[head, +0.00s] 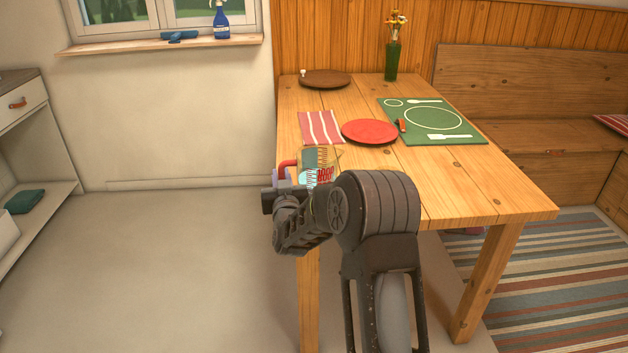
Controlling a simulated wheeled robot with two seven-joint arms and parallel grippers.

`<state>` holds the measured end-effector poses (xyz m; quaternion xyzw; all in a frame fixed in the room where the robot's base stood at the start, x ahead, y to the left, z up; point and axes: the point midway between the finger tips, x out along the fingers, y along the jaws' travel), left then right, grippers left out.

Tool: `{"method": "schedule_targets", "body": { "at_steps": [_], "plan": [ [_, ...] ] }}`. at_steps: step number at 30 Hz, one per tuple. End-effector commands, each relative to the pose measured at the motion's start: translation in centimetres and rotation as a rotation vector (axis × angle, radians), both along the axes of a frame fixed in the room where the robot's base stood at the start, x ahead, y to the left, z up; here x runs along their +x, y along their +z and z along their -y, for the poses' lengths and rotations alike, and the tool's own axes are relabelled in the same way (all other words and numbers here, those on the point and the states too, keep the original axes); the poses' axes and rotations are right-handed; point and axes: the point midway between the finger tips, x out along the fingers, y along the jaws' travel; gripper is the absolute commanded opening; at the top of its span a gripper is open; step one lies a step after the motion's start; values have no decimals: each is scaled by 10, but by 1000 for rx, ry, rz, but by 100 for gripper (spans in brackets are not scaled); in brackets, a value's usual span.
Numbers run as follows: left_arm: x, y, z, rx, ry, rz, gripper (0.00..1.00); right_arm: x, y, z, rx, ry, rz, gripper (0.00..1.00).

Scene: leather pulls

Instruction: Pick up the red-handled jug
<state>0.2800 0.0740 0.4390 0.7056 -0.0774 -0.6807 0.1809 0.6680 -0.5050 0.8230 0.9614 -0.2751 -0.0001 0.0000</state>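The jug (320,164) is clear, with red and dark markings and a red handle (286,165) on its left side. It is at the near left corner of the wooden table, and my arm hides its lower part. One arm is in view, coming up from the bottom right of centre; I take it as my right. Its gripper (281,181) is at the jug's handle side, close to the handle. I cannot tell whether it touches the handle, or whether its fingers are open or shut. My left gripper is not in view.
On the table (470,190) are a red plate (370,131), a striped napkin (320,127), a green placemat (433,118), a brown plate (325,78) and a green vase (392,60). A wooden bench (530,90) stands behind. The floor at left is clear.

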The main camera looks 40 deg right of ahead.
Motion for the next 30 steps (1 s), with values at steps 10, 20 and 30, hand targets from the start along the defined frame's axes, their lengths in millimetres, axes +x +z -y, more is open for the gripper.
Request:
{"method": "schedule_targets", "body": {
  "at_steps": [10, 20, 30],
  "plan": [
    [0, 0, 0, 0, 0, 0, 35, 0, 3, 0, -4, 0, 5, 0],
    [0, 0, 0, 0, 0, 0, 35, 0, 4, 0, -3, 0, 4, 0],
    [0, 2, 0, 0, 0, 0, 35, 0, 18, 0, -4, -1, 6, 0]
  ]
}}
